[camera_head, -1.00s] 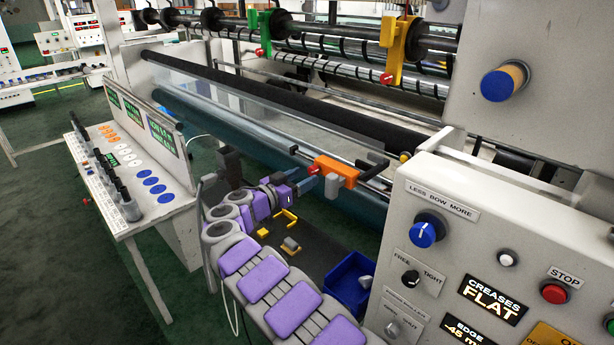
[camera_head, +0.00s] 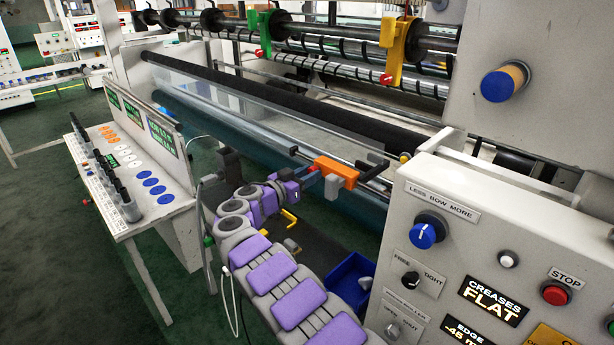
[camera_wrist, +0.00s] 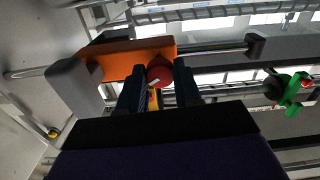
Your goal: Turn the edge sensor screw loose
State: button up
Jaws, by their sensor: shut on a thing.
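The edge sensor is an orange block (camera_head: 337,172) with a grey foot, mounted on a thin rail in the middle of the head view. In the wrist view its orange body (camera_wrist: 125,60) spans the upper left, with the grey part (camera_wrist: 75,87) at its left end. The red screw (camera_wrist: 160,73) shows in the wrist view between the two dark fingers. My gripper (camera_wrist: 160,88) is shut on the screw's sides. In the head view my gripper (camera_head: 312,174) reaches the sensor's left side and hides the screw.
A control panel (camera_head: 470,250) with knobs and displays stands close at the right. A button console (camera_head: 135,180) is at the left. A blue bin (camera_head: 350,283) lies below the sensor. A long dark roller (camera_head: 280,108) runs behind it. Green (camera_head: 262,35) and yellow (camera_head: 400,50) brackets hang above.

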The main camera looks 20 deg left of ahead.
jog(key=shift+s+a, duration=0.1)
jog(key=c, duration=0.4)
jog(key=shift+o, duration=0.2)
jog(key=shift+f, duration=0.1)
